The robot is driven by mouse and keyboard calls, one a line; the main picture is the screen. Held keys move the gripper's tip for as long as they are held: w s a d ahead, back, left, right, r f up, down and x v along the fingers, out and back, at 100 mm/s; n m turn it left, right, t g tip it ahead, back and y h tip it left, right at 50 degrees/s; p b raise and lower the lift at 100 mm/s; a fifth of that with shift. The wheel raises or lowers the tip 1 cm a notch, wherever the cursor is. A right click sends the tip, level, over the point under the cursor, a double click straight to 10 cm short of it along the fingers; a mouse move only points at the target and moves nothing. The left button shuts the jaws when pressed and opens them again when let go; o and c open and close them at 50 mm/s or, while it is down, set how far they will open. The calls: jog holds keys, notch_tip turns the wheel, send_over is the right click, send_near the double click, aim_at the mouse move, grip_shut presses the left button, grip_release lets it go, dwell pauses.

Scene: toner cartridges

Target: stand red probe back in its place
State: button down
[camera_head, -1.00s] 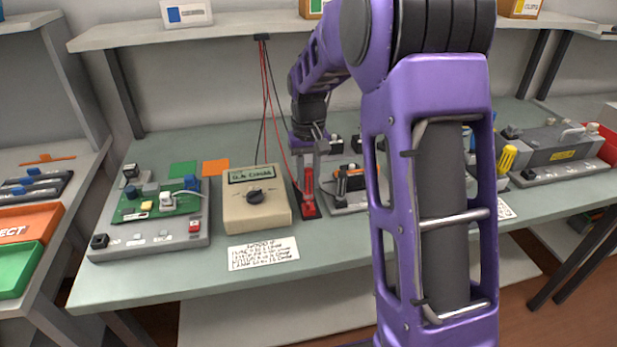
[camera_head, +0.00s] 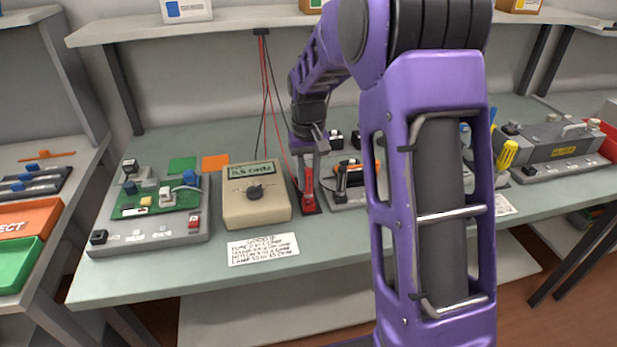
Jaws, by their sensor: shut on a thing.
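The red probe (camera_head: 308,184) is upright, just right of the beige meter. My gripper (camera_head: 308,168) is shut on its upper part from above. The probe's lower end is at a small dark stand (camera_head: 313,209) on the bench; I cannot tell whether it is fully seated. The black probe (camera_head: 341,180) stands to its right at a grey fixture. Red and dark leads (camera_head: 268,100) hang from the shelf edge toward the meter and probes.
The beige meter (camera_head: 256,210) with a dial stands close left of my gripper. A grey test board (camera_head: 150,236) is further left, and a paper note (camera_head: 263,249) lies in front. My purple arm hides the bench's middle right. A yellow-handled tool (camera_head: 507,155) stands at right.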

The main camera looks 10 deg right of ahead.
jog(key=shift+f+b, duration=0.5)
jog(key=shift+f, duration=0.3)
dwell(0.7)
jog(key=c, duration=0.6)
grip_release()
notch_tip(320, 180, up, 18)
jog(key=p, duration=0.3)
jog(key=shift+f, duration=0.25)
